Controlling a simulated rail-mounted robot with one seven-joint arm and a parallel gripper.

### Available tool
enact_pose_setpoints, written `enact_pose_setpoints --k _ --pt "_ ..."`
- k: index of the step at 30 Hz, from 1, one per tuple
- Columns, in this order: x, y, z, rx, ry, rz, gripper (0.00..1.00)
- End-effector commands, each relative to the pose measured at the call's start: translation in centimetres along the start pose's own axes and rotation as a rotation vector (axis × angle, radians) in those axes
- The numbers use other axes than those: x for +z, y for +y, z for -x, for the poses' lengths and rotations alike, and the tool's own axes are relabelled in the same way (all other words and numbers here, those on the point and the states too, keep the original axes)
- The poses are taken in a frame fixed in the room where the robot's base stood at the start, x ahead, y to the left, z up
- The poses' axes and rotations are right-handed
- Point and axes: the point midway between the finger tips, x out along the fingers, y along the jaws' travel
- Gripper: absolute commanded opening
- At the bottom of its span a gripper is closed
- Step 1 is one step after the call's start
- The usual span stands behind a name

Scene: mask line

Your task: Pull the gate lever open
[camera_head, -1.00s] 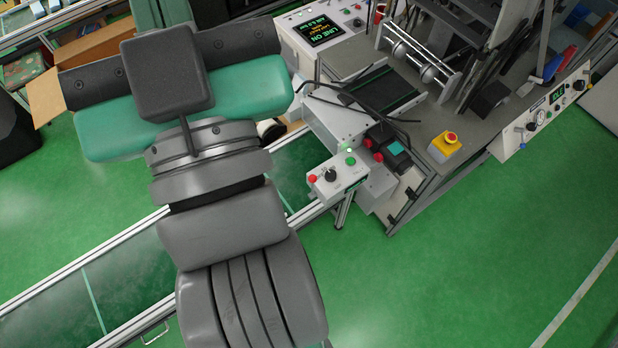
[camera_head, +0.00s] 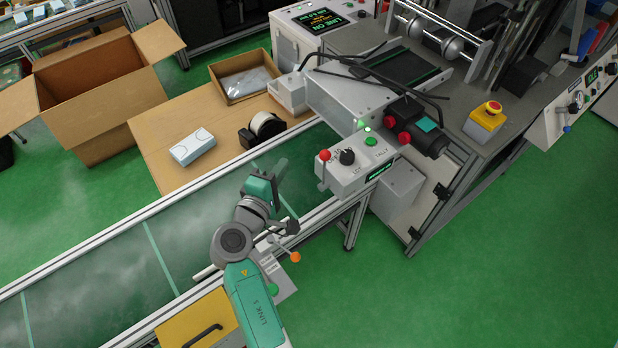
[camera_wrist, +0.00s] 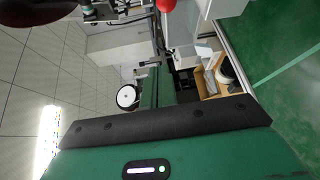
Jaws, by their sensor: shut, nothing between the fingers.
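A lever with a red ball knob (camera_head: 324,156) stands upright at the left end of a small white control box (camera_head: 350,178); I take it for the gate lever, though I cannot read a label. A red ball, seemingly the same knob, is cut by the top edge of the wrist view (camera_wrist: 166,5). My gripper (camera_head: 282,164) is small in the head view, over the conveyor, left of the red knob and apart from it. In the wrist view my gripper's fingers (camera_wrist: 157,70) look shut together and empty, pointing toward the knob's side of the picture.
The box also carries a black selector (camera_head: 347,157) and a green button (camera_head: 371,141). Dark red-capped parts (camera_head: 404,131) sit to its right. A wooden table (camera_head: 160,140) with a white box lies behind the conveyor (camera_head: 110,262).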

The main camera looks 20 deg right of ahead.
Motion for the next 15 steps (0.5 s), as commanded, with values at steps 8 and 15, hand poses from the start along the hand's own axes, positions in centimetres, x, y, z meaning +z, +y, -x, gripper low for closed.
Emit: enact_pose_setpoints --k 8,15 --pt "0.1 -3.2 -0.3 0.005 -0.019 0.103 0.0" --pt "0.1 -3.2 -0.5 0.004 -0.018 0.1 0.0"
